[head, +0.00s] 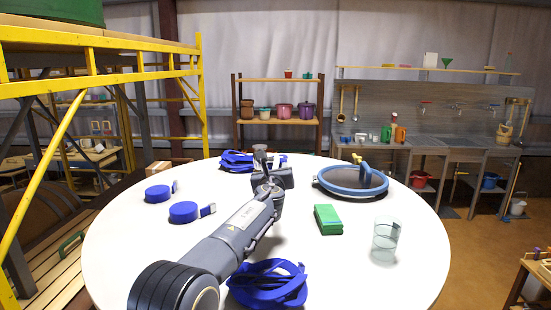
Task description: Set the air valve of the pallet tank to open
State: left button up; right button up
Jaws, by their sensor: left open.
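My left arm reaches in from the bottom left over a round white table (330,265). My left gripper (264,162) is above the far middle part of the table, open, with nothing seen between its fingers. I cannot make out an air valve or surely identify the pallet tank. A large green rounded vessel (52,11) is cut off at the top left, above the yellow frame. My right gripper is not in view.
On the table are blue strap bundles (268,287), two blue strap rolls (184,212), a green block (328,219) and a clear glass (386,240). A yellow scaffold (203,90) stands left. A shelf with pots (284,110) and a sink bench (465,142) stand behind.

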aim_at(275, 164)
pick_arm(q)
jog(key=w+p, duration=0.2)
jog(key=shift+w, duration=0.4)
jog(key=shift+w+f, duration=0.1)
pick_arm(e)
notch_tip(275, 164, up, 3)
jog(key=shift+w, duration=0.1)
pick_arm(q)
grip_shut()
